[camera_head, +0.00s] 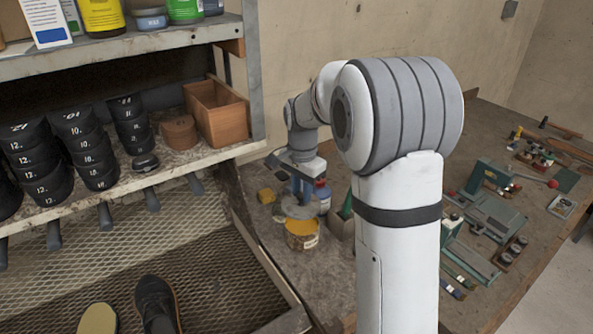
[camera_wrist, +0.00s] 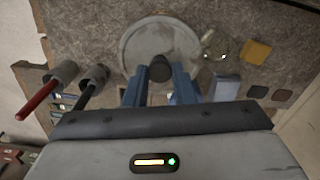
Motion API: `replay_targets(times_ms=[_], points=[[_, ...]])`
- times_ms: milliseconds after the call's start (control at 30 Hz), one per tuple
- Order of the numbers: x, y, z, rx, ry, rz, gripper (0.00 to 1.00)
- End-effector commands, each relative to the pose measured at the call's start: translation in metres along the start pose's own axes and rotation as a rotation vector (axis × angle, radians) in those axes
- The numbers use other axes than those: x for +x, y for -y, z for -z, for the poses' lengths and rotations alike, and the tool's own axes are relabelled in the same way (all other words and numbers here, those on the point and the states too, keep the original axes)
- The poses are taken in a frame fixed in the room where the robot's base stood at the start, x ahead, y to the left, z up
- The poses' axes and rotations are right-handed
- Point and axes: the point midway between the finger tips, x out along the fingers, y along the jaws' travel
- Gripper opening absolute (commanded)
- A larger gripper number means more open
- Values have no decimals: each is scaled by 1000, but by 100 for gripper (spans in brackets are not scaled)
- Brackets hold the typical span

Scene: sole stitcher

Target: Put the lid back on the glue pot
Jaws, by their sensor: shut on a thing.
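The lid is a round grey disc (camera_wrist: 140,40) with a dark knob (camera_wrist: 160,69). My gripper (camera_wrist: 160,88) is shut on this knob, with its blue fingers on both sides. In the head view my gripper (camera_head: 301,192) points down on the bench and the lid (camera_head: 291,208) hangs beneath it. The glue pot (camera_head: 302,241) is a short tin with yellow-orange glue in its open top. The lid appears just above and behind the pot's mouth, which still shows in front of it.
A yellow block (camera_head: 266,195) lies to the left. The shelf unit with black lasts (camera_head: 83,150) is at the left; tools cover the right bench.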

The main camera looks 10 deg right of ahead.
Motion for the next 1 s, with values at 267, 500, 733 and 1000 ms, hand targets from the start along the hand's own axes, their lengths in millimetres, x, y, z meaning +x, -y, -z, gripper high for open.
replay_targets(times_ms=[267, 500, 733, 1000], points=[[6, -3, 4, 11, 0, 0, 1], [25, -2, 3, 7, 1, -1, 1], [49, -1, 2, 4, 0, -1, 1], [64, -1, 1, 3, 1, -1, 1]])
